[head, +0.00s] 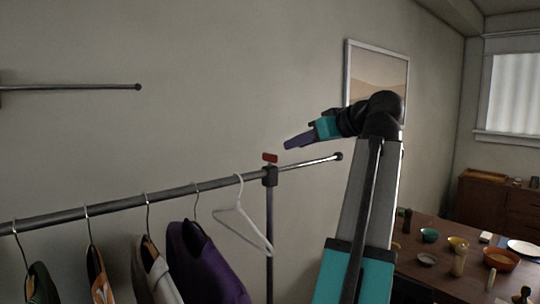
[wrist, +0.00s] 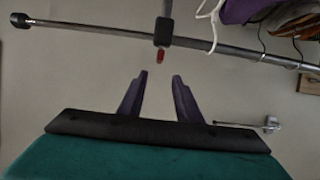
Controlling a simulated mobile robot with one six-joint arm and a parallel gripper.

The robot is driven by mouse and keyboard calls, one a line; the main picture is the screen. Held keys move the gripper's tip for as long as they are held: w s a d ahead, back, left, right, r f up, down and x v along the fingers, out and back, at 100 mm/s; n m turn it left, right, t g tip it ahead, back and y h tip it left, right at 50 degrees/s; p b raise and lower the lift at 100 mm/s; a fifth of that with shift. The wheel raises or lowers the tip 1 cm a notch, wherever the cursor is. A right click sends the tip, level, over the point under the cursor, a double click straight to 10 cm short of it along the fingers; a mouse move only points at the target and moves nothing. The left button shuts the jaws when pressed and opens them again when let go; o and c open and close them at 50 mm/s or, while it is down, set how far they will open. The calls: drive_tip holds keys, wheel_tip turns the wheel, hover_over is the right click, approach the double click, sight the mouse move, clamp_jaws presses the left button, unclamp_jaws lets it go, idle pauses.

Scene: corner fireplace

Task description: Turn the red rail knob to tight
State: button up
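The red rail knob (head: 270,157) sits on top of the black clamp (head: 270,176) where the clothes rail meets its upright post. In the wrist view the picture is upside down, and the red knob (wrist: 160,56) hangs below the black clamp (wrist: 163,32). My gripper (head: 287,144) is above and a little right of the knob in the head view. In the wrist view its purple fingers (wrist: 160,75) are spread open with nothing between them. The knob lies just beyond the fingertips, roughly centred between them, and does not appear to be touched.
The metal rail (head: 110,208) carries several hung garments on the left, including a purple one (head: 203,262). An empty white hanger (head: 243,222) hangs close to the clamp. A framed picture (head: 378,75) is on the wall. A table (head: 425,270) with bowls stands at right.

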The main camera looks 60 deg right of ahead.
sight(271, 154)
drive_tip(key=shift+w+d+f, duration=0.1)
drive_tip(key=shift+w, duration=0.05)
drive_tip(key=p+x, duration=0.4)
drive_tip(key=x, duration=0.9)
drive_tip(key=shift+w+d+p, duration=0.1)
drive_tip(key=shift+w+p, duration=0.05)
drive_tip(key=shift+p, duration=0.15)
clamp_jaws()
